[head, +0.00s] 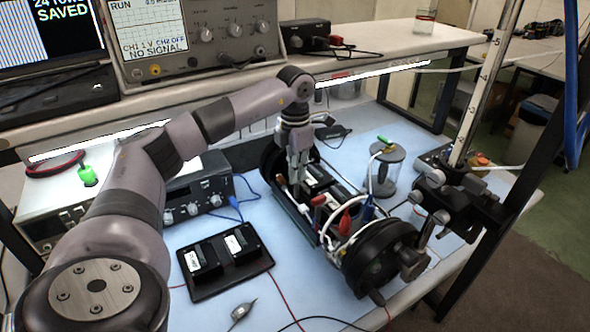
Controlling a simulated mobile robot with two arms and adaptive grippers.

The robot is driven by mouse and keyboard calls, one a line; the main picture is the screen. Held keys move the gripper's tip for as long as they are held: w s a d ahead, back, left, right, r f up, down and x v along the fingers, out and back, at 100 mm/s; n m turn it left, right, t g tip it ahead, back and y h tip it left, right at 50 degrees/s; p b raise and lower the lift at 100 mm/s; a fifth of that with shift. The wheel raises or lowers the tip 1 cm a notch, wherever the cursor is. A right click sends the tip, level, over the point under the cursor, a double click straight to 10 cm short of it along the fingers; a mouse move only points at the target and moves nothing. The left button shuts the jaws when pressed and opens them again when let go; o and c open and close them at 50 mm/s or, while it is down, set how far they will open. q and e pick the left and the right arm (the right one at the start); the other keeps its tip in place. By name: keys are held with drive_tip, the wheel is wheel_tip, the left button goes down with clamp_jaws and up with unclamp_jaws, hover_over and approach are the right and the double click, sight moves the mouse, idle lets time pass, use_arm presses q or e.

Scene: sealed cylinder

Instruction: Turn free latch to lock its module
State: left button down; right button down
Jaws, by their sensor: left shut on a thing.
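An open dark cylinder frame (378,262) lies on the blue mat, with black end discs and a tray of modules between them. Black modules with white labels (312,172) sit in the tray. Small red-and-white parts (319,200) and a red lever-like part (345,222) show along it. My left gripper (297,172) points down into the far half of the tray, shut on a small part there, which looks like the latch. The fingers hide most of that part, so I cannot tell its angle. My right gripper is not in view.
A black tray with two labelled modules (246,284) lies left of the cylinder. A clamp stand with a graduated tube (472,105) rises at the right. A blue-wired instrument box (205,197) is at the left. Cables cross the front mat.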

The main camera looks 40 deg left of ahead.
use_arm(q)
drive_tip(key=shift+r, duration=0.1)
drive_tip(key=c, duration=1.7)
unclamp_jaws()
wheel_tip(320, 180, up, 12)
drive_tip(key=shift+f, duration=0.1)
